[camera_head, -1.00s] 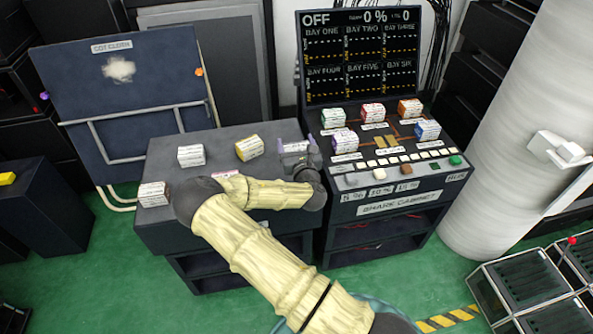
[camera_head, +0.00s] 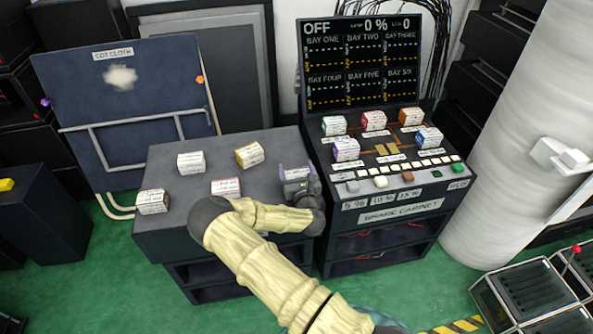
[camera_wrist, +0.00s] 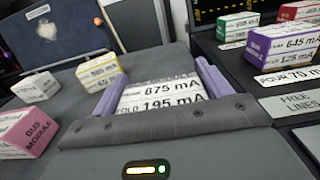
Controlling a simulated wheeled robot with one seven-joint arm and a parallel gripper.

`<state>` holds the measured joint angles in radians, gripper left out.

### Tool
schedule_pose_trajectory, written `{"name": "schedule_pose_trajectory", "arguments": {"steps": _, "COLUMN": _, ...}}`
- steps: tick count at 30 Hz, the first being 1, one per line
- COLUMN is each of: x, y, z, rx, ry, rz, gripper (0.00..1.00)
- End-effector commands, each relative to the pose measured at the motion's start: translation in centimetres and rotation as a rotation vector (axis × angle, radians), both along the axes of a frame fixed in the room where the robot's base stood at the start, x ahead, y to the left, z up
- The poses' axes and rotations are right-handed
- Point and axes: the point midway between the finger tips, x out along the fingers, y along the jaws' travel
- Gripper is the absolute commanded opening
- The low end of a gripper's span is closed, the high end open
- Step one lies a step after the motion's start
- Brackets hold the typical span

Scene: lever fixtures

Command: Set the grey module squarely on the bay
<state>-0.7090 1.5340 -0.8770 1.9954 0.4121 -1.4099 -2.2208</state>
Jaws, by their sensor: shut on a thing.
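My gripper (camera_head: 297,174) has purple fingers and is over the right part of the dark table. It is shut on the grey module (camera_head: 296,173), whose white label reads 875 mA and HOLD 195 mA in the wrist view (camera_wrist: 160,94). The fingers cover its two sides, and its underside is hidden. The open bay (camera_head: 387,148), with yellowish contact pads, is in the front row of the cabinet, between the purple module (camera_head: 346,149) and the blue module (camera_head: 429,138). The gripper is left of the cabinet and apart from the bay.
Green (camera_head: 334,125), red (camera_head: 374,120) and orange (camera_head: 411,117) modules fill the cabinet's back row. White (camera_head: 191,162), yellow (camera_head: 250,155), pink (camera_head: 226,187) and brownish (camera_head: 152,201) modules stand on the table (camera_head: 185,225). A display panel (camera_head: 361,60) rises behind the bays; buttons (camera_head: 407,177) line the front.

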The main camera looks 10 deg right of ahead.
Motion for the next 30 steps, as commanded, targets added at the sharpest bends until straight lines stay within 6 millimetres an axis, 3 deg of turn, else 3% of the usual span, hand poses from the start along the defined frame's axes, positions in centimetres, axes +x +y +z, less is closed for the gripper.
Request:
{"name": "schedule_pose_trajectory", "arguments": {"steps": 9, "x": 0.0, "y": 0.0, "z": -0.4, "rx": -0.001, "ry": -0.001, "rz": 0.000, "gripper": 0.51}}
{"name": "schedule_pose_trajectory", "arguments": {"steps": 10, "x": 0.0, "y": 0.0, "z": -0.4, "rx": 0.000, "ry": 0.000, "rz": 0.000, "gripper": 0.79}}
{"name": "schedule_pose_trajectory", "arguments": {"steps": 13, "x": 0.0, "y": 0.0, "z": -0.3, "rx": 0.000, "ry": 0.000, "rz": 0.000, "gripper": 0.99}}
{"name": "schedule_pose_trajectory", "arguments": {"steps": 26, "x": 0.0, "y": 0.0, "z": -0.1, "rx": 0.002, "ry": -0.002, "rz": 0.000, "gripper": 0.99}}
{"name": "schedule_pose_trajectory", "arguments": {"steps": 30, "x": -1.8, "y": 0.0, "z": -0.3, "rx": -0.002, "ry": 0.003, "rz": 0.000, "gripper": 0.99}}
